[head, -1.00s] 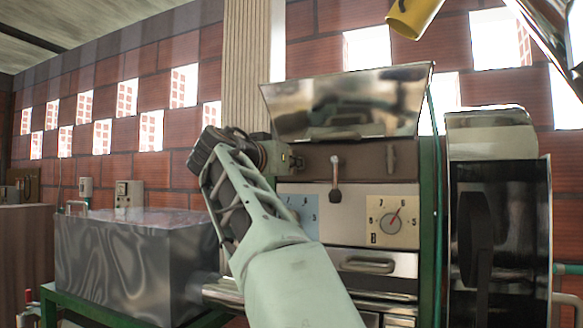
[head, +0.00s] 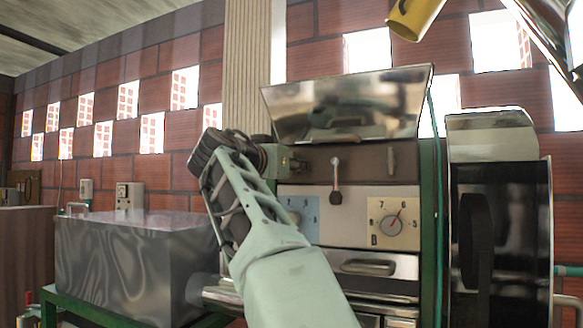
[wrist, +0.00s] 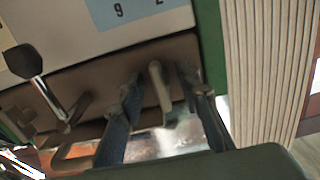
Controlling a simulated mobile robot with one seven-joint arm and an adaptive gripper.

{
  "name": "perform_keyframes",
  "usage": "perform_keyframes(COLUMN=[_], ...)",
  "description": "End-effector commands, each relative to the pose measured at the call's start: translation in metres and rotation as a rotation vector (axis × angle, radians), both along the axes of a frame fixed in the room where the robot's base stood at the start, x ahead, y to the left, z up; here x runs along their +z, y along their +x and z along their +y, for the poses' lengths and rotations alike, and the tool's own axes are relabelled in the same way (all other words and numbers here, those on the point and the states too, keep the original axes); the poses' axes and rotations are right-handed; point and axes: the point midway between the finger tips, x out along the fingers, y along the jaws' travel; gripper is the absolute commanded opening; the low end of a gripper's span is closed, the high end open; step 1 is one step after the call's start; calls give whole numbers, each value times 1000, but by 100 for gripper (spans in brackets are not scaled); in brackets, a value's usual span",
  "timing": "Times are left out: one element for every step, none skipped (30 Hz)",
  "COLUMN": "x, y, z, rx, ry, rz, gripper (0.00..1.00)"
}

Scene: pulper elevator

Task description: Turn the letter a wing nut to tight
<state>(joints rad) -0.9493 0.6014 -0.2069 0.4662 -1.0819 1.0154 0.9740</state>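The wing nut (wrist: 160,86) is a pale upright bar on the brown panel (wrist: 75,84) in the wrist view. It stands between the two fingers of my gripper (wrist: 158,80), with a narrow gap showing on each side. My gripper is open around it; I cannot tell whether either finger touches it. In the head view my gripper (head: 292,161) is at the left end of the brown panel, and the wing nut there is hidden behind it. No letter is readable on the nut.
A lever with a dark knob (head: 336,196) hangs mid-panel, and another pale fitting (head: 391,158) is to its right. A raised metal lid (head: 350,104) slopes above. Dials (head: 391,224) are below. A metal tank (head: 130,262) stands left.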

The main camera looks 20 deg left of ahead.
Motion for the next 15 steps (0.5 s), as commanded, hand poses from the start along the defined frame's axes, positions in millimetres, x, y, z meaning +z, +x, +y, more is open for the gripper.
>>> perform_keyframes(x=[0,0,0,1,1,1,1,1,2,2,2,2,2,1,1], y=[0,0,0,-1,-1,-3,-4,-6,-9,-11,-14,-18,-21,-24,-28], z=[0,0,0,0,0,1,1,1,1,2,3,3,3,3,2], rx=[0,0,0,0,0,1,1,1,1,2,2,3,2,2,2], ry=[0,0,0,0,0,0,0,-1,-1,-2,-1,-1,-1,-2,-1], rz=[0,-1,-1,-1,-1,-1,-1,-1,-2,-1,-1,0,-1,0,0], gripper=[31,31,31,31,31,31,31,31,31,31,31,31,31,31,31])
